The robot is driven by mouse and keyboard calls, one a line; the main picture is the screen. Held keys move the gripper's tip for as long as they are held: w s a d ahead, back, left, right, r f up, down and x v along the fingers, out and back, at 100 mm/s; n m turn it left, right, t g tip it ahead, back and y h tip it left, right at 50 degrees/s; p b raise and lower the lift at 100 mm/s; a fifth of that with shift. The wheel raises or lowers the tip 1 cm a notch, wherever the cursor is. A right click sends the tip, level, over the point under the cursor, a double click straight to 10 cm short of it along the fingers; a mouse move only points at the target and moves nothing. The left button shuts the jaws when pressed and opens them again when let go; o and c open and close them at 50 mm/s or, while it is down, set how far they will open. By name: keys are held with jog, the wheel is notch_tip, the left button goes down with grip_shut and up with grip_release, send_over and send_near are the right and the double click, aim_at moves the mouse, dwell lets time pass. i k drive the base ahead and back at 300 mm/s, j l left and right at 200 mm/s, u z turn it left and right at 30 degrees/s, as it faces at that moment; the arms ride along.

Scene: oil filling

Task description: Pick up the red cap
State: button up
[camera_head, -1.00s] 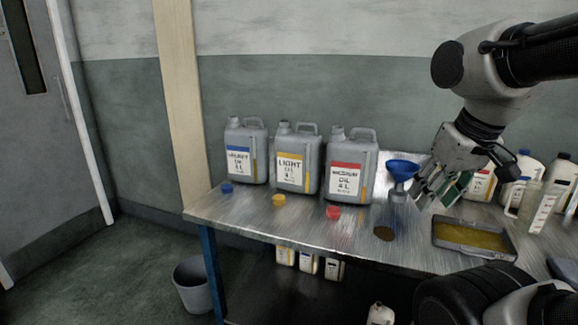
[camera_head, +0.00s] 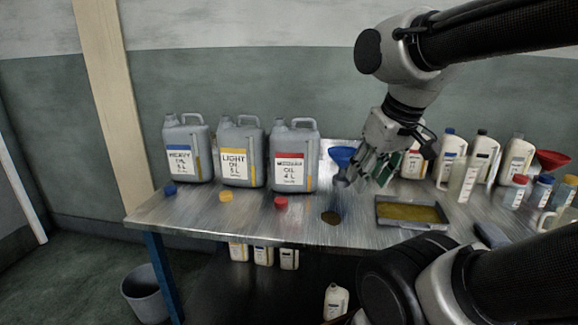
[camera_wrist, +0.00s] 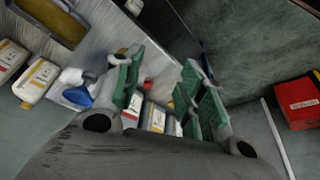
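The red cap (camera_head: 281,203) lies on the metal table in front of the grey can with the red label (camera_head: 293,160). In the wrist view a small red spot, likely the cap (camera_wrist: 148,83), shows between the fingers. My gripper (camera_head: 367,176) is above the table, right of the cap and well apart from it, near the blue funnel (camera_head: 342,158). In the wrist view its green-padded fingers (camera_wrist: 162,85) are spread, with nothing held between them.
A blue cap (camera_head: 170,190) and a yellow cap (camera_head: 226,196) lie to the left before two more cans. A dark round spot (camera_head: 331,217) and an oil tray (camera_head: 412,213) lie to the right. Several bottles (camera_head: 483,158) stand at the back right.

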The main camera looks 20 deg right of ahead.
aim_at(279, 202)
jog(key=i+j+z, duration=0.65)
jog(key=j+z, duration=0.15)
jog(key=j, duration=0.25)
jog(key=i+j+z, duration=0.15)
jog(key=j+z, duration=0.15)
jog(key=j, duration=0.15)
